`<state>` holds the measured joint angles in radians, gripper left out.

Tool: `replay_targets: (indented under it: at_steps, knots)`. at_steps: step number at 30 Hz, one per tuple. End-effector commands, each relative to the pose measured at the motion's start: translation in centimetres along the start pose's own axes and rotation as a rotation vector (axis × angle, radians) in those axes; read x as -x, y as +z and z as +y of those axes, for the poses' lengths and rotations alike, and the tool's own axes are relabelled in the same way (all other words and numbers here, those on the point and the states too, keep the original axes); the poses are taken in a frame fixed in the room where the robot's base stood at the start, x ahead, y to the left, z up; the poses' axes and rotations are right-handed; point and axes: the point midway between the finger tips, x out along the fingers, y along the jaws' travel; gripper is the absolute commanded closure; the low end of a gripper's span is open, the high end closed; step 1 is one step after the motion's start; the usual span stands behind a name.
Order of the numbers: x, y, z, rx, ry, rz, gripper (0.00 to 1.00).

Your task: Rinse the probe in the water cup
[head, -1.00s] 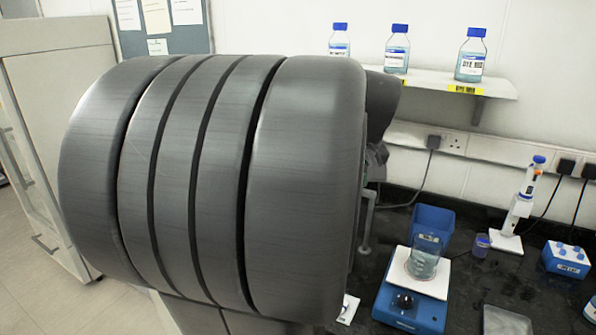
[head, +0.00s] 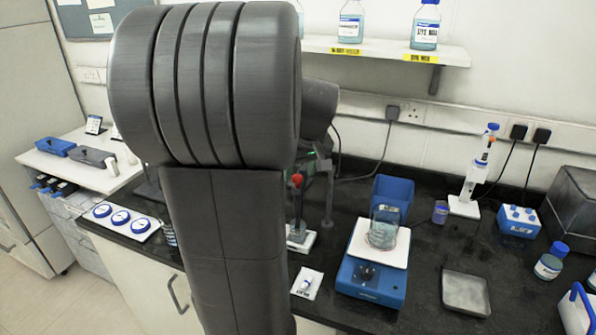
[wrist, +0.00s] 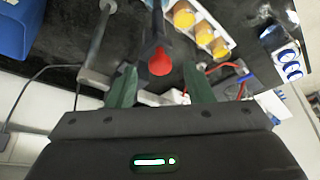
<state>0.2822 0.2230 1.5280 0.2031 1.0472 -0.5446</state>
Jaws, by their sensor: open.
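A red-topped upright object, likely the probe (head: 297,180), stands at the back of the black bench beside my arm. In the wrist view a red tip on a dark body (wrist: 160,62) lies between my open gripper's (wrist: 159,74) green fingers; I cannot tell whether they touch it. My arm hides most of my gripper in the head view. A glass beaker (head: 383,232) of clear bluish liquid stands on a blue, white-topped device (head: 370,277). A small blue-purple cup (head: 440,212) stands to its right. I cannot tell which is the water cup.
A blue bin (head: 392,190) stands behind the beaker. A pipette stand (head: 474,180), blue tube rack (head: 518,220), grey tray (head: 466,292) and capped bottle (head: 551,261) are to the right.

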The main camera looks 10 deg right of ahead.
Motion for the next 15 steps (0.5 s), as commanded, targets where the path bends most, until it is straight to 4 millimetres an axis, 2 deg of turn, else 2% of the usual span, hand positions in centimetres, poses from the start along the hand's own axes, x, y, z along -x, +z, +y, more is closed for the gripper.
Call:
replay_targets:
  at_steps: [6, 14, 15]
  knots:
    - [-1.43, -0.02, -0.03, 0.001, 0.0, 0.0, 0.53]
    - [-1.51, -0.01, -0.02, 0.0, 0.001, 0.001, 0.53]
    - [-1.5, -0.01, -0.02, 0.0, 0.001, 0.001, 0.61]
